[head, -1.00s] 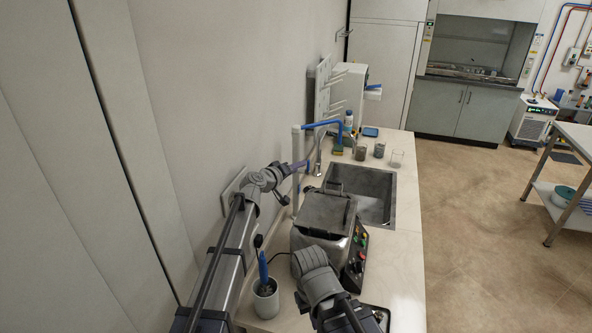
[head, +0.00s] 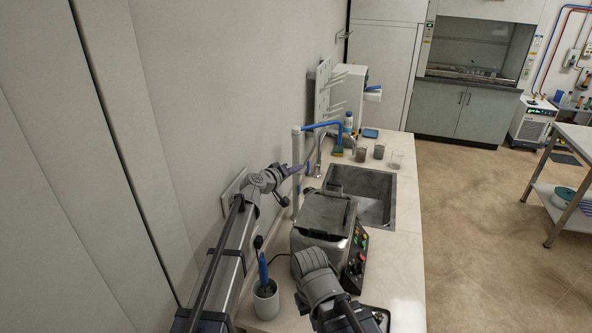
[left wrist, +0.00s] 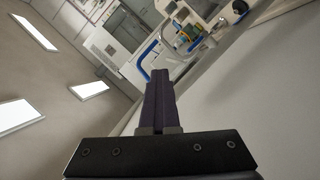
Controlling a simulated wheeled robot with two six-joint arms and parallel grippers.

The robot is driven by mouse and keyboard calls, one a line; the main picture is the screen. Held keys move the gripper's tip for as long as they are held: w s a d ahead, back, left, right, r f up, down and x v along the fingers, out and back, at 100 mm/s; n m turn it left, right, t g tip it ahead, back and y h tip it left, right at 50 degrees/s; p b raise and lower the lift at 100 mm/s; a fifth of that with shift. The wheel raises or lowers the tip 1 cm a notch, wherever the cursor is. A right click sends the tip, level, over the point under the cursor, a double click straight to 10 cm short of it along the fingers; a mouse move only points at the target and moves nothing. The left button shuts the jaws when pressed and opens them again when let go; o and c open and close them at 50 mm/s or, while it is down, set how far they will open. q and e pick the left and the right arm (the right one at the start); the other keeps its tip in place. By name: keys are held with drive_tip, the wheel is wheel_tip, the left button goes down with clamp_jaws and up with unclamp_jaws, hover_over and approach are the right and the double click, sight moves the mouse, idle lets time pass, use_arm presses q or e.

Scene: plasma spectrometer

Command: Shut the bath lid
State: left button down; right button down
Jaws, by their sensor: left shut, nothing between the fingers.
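The bath (head: 318,243) is a grey metal box with coloured controls on its right side, standing on the counter in the head view. Its dark grey lid (head: 325,211) lies over the top and looks flat and down; I cannot see whether a thin gap is left. My left gripper (head: 303,167) is beyond and to the left of the bath, above the counter near the wall, apart from the lid. Its purple fingers (left wrist: 158,80) are together and empty in the left wrist view. My right arm's grey wrist hides the near part of the bath; its fingers do not show.
A sink (head: 372,190) lies just beyond the bath, with a blue-topped tap pipe (head: 322,125) near my left gripper. Beakers (head: 379,151) stand past the sink. The right counter strip is clear.

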idle(0.7)
use_arm(q)
drive_tip(key=c, duration=0.9)
unclamp_jaws()
drive_tip(key=shift+s, duration=0.1)
drive_tip(key=p+v, duration=0.2)
drive_tip(key=v, duration=0.5)
drive_tip(key=shift+s+a, duration=0.2)
drive_tip(key=shift+s, duration=0.05)
